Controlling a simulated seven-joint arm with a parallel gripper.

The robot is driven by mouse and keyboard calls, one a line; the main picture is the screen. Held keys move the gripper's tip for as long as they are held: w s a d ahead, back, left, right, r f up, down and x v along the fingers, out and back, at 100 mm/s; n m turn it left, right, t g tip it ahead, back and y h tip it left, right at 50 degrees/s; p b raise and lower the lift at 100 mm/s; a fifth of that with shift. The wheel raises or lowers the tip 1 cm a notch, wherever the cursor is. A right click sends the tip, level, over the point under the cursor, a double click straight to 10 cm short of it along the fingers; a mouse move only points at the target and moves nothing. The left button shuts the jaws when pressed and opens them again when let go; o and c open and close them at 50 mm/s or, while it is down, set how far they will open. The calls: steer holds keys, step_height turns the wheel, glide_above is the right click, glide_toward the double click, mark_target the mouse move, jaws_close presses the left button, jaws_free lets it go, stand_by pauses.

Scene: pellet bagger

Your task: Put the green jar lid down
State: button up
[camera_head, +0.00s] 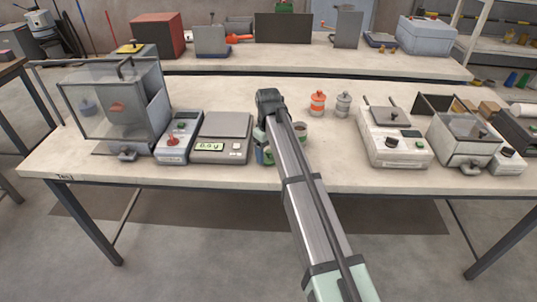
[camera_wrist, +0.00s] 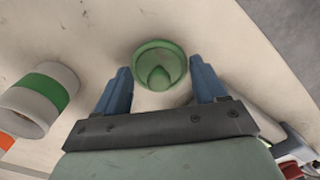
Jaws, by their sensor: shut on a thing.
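The green jar lid (camera_wrist: 160,60) is round with a raised middle. In the wrist view it sits between the blue fingertips of my gripper (camera_wrist: 161,78), which is shut on it. The pale worktop is behind the lid; I cannot tell whether they touch. In the head view my arm mostly hides my gripper (camera_head: 265,155) and the lid. A pale jar with a green band (camera_wrist: 48,92) stands left of the gripper in the wrist view, apart from it. It shows partly behind my arm in the head view (camera_head: 300,131).
A scale reading 0.5 g (camera_head: 221,137) is close on the left of my gripper. An orange jar (camera_head: 317,103) and a grey jar (camera_head: 343,104) stand farther back. Another device (camera_head: 394,138) is on the right. The worktop between the arm and that device is clear.

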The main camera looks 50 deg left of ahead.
mark_target(269, 151)
steer(key=shift+f, duration=0.55)
steer(key=o, duration=1)
steer(key=shift+f, duration=0.1)
step_height(269, 151, up, 12)
stand_by(0.4)
